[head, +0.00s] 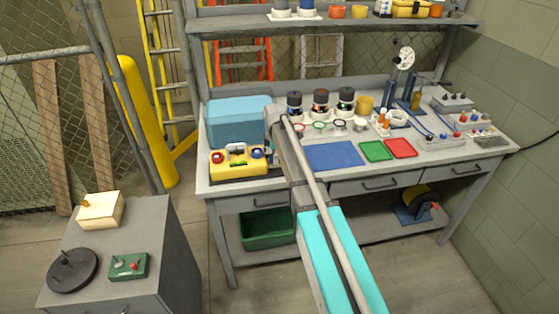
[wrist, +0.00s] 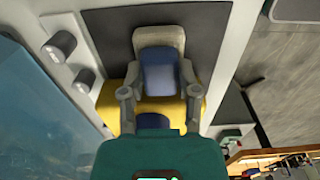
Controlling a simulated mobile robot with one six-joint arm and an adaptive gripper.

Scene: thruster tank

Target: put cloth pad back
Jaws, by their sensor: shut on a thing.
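In the wrist view my gripper (wrist: 160,82) has its grey fingers around a small blue piece (wrist: 158,70), which looks like the cloth pad, and is shut on it. A darker blue patch (wrist: 152,121) shows nearer the palm. A yellow body (wrist: 111,103) lies behind the fingers. In the head view a yellow box (head: 238,171) with red and blue parts on top stands at the bench's left front. My arm reaches up beside it. The fingers and the held piece are not clear in that view.
A blue bin (head: 238,122) stands behind the yellow box; a blue translucent surface (wrist: 35,115) fills the wrist view's left. Blue (head: 333,155), green (head: 376,151) and red (head: 401,147) mats lie to the right. Bottles and fittings crowd the bench's back. A grey cabinet (head: 150,230) stands front left.

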